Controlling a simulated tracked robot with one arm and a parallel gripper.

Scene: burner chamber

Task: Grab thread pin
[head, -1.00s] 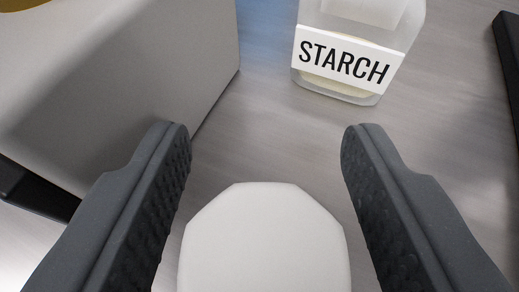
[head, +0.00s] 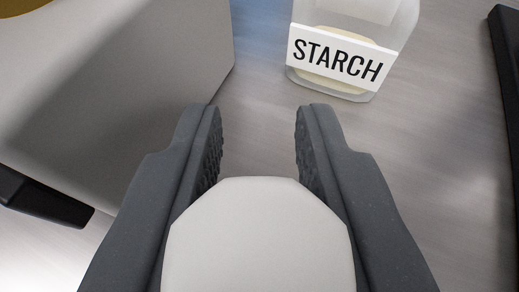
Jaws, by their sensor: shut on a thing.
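A white block-like piece with cut corners (head: 258,235) fills the bottom middle of the head view. I take it to be the thread pin, though only its top face shows. My gripper (head: 259,130) has its two dark ribbed fingers shut on this piece, one pressed to each side. The fingertips reach past its far edge and stay apart, with bare surface showing between them. The lower part of the piece is hidden below the picture edge and behind the fingers.
A clear bottle with a STARCH label (head: 338,55) stands beyond the fingertips, slightly right. A large grey box (head: 120,95) stands close on the left, with a black bar (head: 45,200) by it. Another black bar (head: 508,80) is at the right edge. Brushed metal surface (head: 430,150) is clear at right.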

